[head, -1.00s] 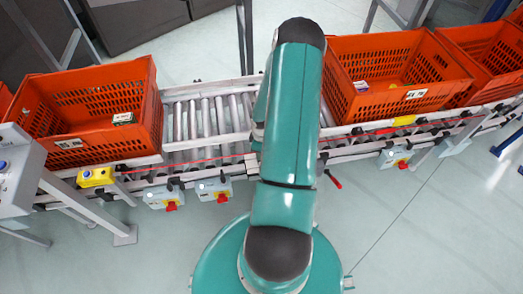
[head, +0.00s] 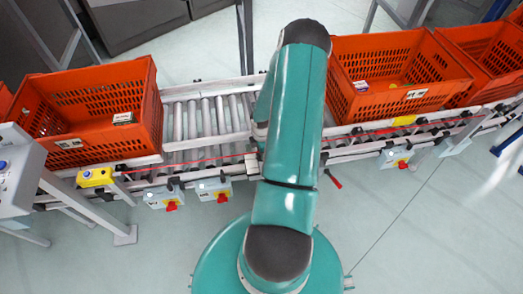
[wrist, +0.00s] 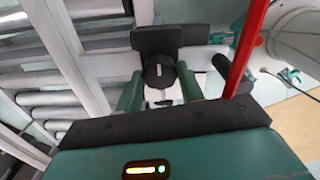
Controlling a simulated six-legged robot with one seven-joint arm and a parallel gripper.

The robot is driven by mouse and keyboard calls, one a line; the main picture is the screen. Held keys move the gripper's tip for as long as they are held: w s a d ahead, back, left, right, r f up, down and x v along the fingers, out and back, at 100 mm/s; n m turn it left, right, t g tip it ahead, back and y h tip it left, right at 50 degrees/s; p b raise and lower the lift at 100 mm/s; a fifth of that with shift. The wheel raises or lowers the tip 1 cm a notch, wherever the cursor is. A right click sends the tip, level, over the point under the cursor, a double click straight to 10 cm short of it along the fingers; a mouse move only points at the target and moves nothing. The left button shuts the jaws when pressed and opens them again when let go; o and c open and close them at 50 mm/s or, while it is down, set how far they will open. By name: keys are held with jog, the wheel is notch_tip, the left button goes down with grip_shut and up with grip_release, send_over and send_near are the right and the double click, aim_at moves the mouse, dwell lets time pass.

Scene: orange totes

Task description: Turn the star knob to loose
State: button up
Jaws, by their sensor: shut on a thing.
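The star knob appears in the wrist view as a dark, rounded knob (wrist: 158,72) with a light slotted strip below it. My gripper (wrist: 160,92) has its two green fingers on either side of the knob and is shut on it. The knob's lobes and any loose or tight marking are too small or too hidden to read. In the head view my green arm hides the gripper and the knob.
A roller conveyor (head: 205,118) crosses the head view, bearing orange totes at left (head: 75,140) and right (head: 385,105). Grey switch boxes with red knobs (head: 213,190) hang from its front rail. A red bar (wrist: 245,50) passes close right of my gripper.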

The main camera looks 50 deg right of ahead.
dwell(0.4)
jog(key=o, duration=1)
notch_tip(320, 180, up, 14)
jog(key=shift+f, duration=0.1)
